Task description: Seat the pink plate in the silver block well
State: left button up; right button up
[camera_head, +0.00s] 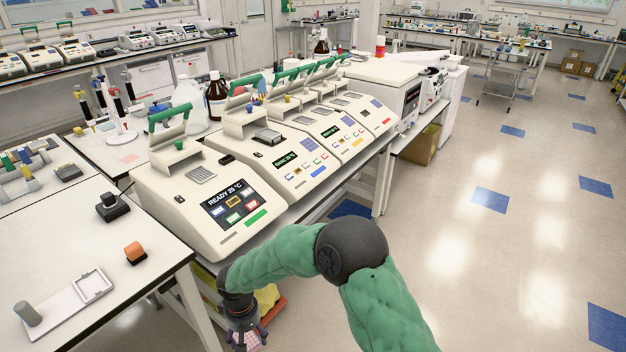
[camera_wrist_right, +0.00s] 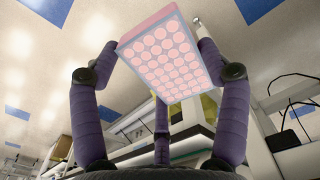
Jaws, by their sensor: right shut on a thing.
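The pink plate (camera_wrist_right: 165,58), with rows of round wells and a blue-grey rim, is held between the purple fingers of my right gripper (camera_wrist_right: 160,75). In the head view, my right gripper (camera_head: 243,338) hangs low at the bottom edge, below bench height, with a bit of the pink plate (camera_head: 250,343) showing. The nearest thermal cycler (camera_head: 165,205) has its lid up, a screen reading READY 25 °C and a silver block (camera_head: 201,174) on top. The second cycler (camera_head: 262,165) also has an open lid and a grey block (camera_head: 267,137). My left gripper is out of view.
More cyclers (camera_head: 335,125) with green-handled lids stand in a row along the bench. The floor at right is open.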

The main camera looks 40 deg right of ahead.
aim_at(269, 134)
jog(key=z, duration=1.05)
